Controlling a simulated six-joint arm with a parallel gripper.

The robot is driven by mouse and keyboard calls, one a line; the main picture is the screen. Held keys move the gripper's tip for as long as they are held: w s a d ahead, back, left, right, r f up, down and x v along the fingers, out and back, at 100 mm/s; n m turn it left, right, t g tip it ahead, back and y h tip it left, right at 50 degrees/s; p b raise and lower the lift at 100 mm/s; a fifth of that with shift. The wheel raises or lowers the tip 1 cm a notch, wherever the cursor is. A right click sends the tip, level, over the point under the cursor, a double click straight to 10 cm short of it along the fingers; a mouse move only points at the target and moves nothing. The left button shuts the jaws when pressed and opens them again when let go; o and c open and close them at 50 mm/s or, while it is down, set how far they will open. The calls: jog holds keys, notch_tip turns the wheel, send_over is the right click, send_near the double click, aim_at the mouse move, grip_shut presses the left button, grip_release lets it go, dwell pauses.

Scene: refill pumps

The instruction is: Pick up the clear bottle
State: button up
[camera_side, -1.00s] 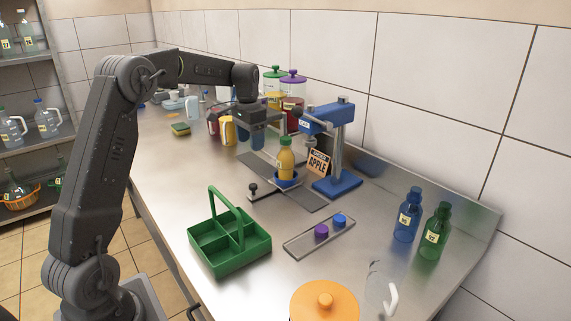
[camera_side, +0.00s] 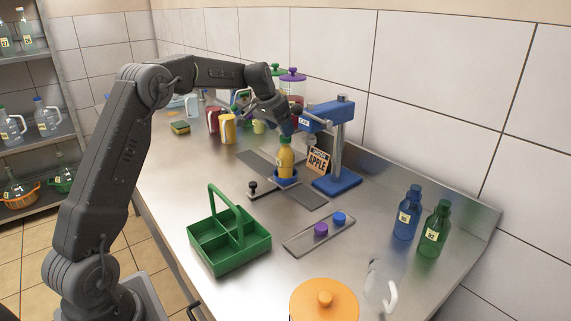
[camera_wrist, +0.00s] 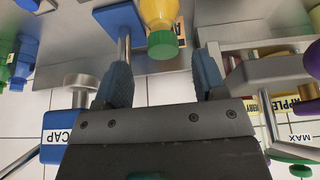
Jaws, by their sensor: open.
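A bottle with yellow-orange contents and a green cap (camera_side: 285,160) stands upright in a blue round holder (camera_side: 286,182) under the blue capping press (camera_side: 333,118). In the wrist view the picture is upside down, and this bottle (camera_wrist: 160,10) shows its green cap just beyond my finger gap. My gripper (camera_wrist: 163,62) is open, with a blue finger on each side and nothing between them. In the side view it (camera_side: 287,127) is tilted just above and behind the cap, partly blurred against the press.
A green divided carrier (camera_side: 230,248), a small tray with purple and blue caps (camera_side: 320,239) and an orange lid (camera_side: 325,300) lie in front. Blue (camera_side: 407,213) and green (camera_side: 434,230) bottles stand right. An APPLE sign (camera_side: 318,161) stands beside the press.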

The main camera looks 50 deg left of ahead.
send_over(285, 159)
jog(key=w+a, duration=0.2)
jog(key=shift+f, duration=2.4)
jog(key=shift+s, duration=0.1)
jog(key=shift+c, duration=0.5)
grip_shut()
jog(key=shift+r, duration=0.1)
